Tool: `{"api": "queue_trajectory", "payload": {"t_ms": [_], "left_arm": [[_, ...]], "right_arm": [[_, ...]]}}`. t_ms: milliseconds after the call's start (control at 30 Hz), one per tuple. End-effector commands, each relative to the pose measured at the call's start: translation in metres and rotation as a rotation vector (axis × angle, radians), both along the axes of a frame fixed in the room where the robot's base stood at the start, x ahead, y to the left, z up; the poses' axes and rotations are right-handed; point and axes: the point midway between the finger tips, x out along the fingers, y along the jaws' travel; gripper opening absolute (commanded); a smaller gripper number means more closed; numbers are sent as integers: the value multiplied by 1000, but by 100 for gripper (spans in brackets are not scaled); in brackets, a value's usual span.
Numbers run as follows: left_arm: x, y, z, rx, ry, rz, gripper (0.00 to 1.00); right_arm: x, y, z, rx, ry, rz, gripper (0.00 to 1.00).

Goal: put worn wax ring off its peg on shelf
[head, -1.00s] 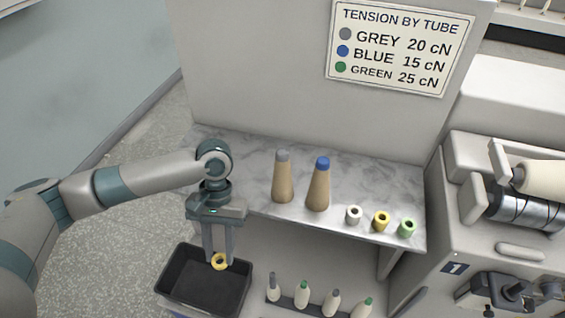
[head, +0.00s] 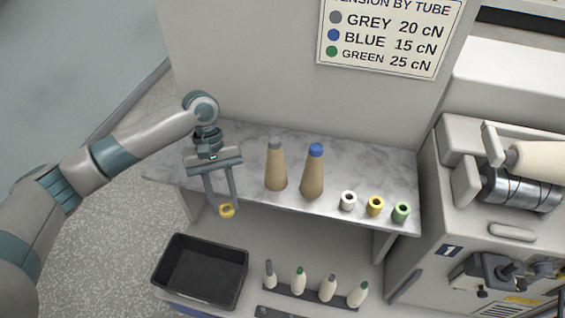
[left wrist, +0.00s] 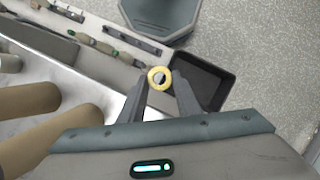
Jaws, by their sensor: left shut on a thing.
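A yellow ring (head: 227,210) is held between the fingertips of my left gripper (head: 224,208). It hangs in front of the marble shelf's front edge, above and behind the black bin. In the left wrist view the ring (left wrist: 160,77) sits between the two fingers, its hole facing the camera. The marble shelf (head: 245,190) carries a white ring (head: 348,201), another yellow ring (head: 375,206) and a green ring (head: 401,212) in a row at its right front. Whether pegs stand inside them is too small to tell. My right gripper is out of view.
Two tan cones, grey-tipped (head: 276,165) and blue-tipped (head: 313,172), stand mid-shelf. A black bin (head: 160,262) looks empty below. Several small bobbins (head: 328,288) stand low on a dark strip. A machine (head: 480,235) is at right. The shelf's left part is clear.

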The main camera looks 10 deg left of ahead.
Motion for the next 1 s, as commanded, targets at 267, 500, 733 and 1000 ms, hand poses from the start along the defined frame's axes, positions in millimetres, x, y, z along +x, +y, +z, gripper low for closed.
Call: {"api": "queue_trajectory", "payload": {"t_ms": [267, 500, 733, 1000], "left_arm": [[126, 10, 56, -6, 0, 721, 9], [188, 31, 90, -3, 1, 1198, 9], [208, 41, 101, 0, 0, 1380, 9], [209, 42, 101, 1, -1, 1392, 9]], "right_arm": [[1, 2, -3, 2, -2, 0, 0], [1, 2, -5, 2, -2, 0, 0], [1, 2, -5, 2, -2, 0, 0], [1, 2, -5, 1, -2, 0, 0]]}}
